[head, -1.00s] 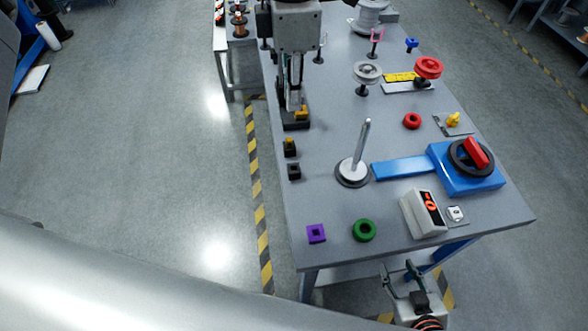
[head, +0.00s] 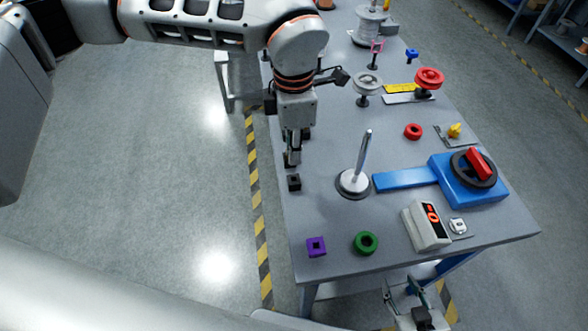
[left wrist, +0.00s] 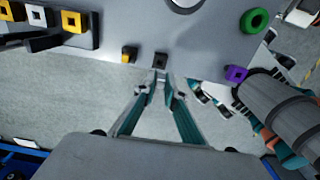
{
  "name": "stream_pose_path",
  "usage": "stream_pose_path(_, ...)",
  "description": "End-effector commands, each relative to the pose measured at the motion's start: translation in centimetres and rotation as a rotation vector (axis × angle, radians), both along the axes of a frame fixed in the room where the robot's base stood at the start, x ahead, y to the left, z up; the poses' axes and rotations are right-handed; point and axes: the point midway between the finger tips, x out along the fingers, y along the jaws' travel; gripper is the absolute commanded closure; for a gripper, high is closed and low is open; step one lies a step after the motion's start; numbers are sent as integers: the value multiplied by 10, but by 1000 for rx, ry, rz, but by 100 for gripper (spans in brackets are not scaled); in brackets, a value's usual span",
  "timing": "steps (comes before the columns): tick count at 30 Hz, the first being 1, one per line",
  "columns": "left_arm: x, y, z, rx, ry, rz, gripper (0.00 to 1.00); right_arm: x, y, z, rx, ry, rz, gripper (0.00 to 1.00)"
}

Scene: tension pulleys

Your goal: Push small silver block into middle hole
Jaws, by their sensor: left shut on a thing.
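My left gripper (head: 291,160) points down at the table's left edge. In the left wrist view its fingertips (left wrist: 160,78) are close together, shut on what looks like the small silver block, mostly hidden between them. A plain black square holder (head: 294,182) stands just in front of the gripper; it also shows just beyond the fingertips in the left wrist view (left wrist: 160,60). Beside it is a black holder with a yellow top (left wrist: 129,55). Further left, a black fixture (left wrist: 50,40) carries yellow pieces and a pale piece between them. My right gripper (head: 408,296) is open and empty below the table's front edge.
A purple square (head: 316,247) and a green ring (head: 366,243) lie near the front edge. A silver post (head: 354,180), a blue device with a red handle (head: 468,180) and a white display box (head: 427,226) stand to the right. Floor is clear left of the table.

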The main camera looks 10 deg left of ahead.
Motion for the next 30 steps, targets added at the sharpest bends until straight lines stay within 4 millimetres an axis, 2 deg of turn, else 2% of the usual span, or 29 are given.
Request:
stream_pose_path(1, -1, 0, -12, -1, 4, 0, 100, 0, -1, -1, -1, 0, 0, 60)
stream_pose_path(3, 0, 0, -22, -1, 2, 0, 100, 1, -1, -1, -3, -2, 0, 60)
stream_pose_path(11, 1, 0, -39, -1, -1, 0, 100, 6, -3, 0, -7, -10, -2, 60)
stream_pose_path(18, 0, 0, -69, 0, 0, 1, 100, 8, -3, 4, -7, -14, -2, 60)
stream_pose_path(30, 0, 0, -76, -1, 0, 0, 100, -2, -1, -3, -3, 5, 0, 60)
